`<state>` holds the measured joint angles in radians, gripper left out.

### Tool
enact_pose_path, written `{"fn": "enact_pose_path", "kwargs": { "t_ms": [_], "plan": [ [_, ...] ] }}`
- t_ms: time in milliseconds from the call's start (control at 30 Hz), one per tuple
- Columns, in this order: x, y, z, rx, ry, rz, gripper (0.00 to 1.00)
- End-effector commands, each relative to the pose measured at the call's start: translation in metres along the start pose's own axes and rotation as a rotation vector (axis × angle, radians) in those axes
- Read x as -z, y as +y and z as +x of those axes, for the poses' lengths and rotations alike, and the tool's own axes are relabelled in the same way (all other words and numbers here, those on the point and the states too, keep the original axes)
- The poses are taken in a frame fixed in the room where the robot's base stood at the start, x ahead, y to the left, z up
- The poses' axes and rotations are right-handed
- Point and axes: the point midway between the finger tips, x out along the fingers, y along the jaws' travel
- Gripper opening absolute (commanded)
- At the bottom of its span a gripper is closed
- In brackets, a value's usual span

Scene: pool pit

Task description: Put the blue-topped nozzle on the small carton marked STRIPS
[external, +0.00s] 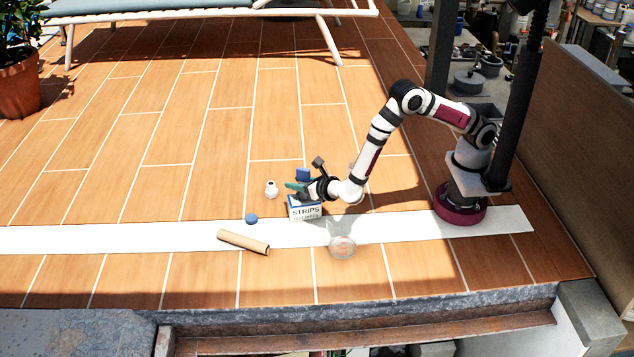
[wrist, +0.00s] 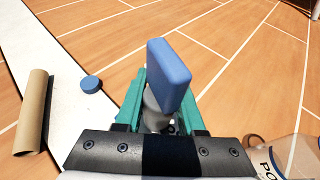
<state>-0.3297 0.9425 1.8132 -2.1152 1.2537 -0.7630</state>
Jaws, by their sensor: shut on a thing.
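The blue-topped nozzle has a flat blue block (wrist: 170,75) on a pale grey body. In the wrist view it stands between the teal fingers of my gripper (wrist: 163,108), which is shut on its body. In the external view the blue top (external: 303,174) shows just above my gripper (external: 296,187). The small carton marked STRIPS (external: 306,211), white with blue edges, stands on the white strip directly below my gripper. The fingers partly cover its top, and I cannot tell whether the nozzle touches it.
A blue disc (external: 251,219) and a cardboard tube (external: 243,242) lie left of the carton. A small white bottle (external: 271,189) stands behind left. A clear round item (external: 342,247) is in front right. A lettered container (wrist: 285,160) shows at the wrist view's lower right.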

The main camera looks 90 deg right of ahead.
Motion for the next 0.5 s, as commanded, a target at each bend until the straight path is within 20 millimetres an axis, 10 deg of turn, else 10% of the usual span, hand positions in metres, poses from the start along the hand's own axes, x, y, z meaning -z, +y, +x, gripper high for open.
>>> {"fn": "enact_pose_path", "kwargs": {
  "t_ms": [267,300,500],
  "plan": [
    [0.0018,0.0000,0.0010,0.000,0.000,0.001,0.00],
    [0.0017,0.0001,0.0010,0.000,-0.001,0.002,0.43],
    [0.0014,0.0000,0.0009,0.000,-0.001,0.002,0.68]
  ]
}}
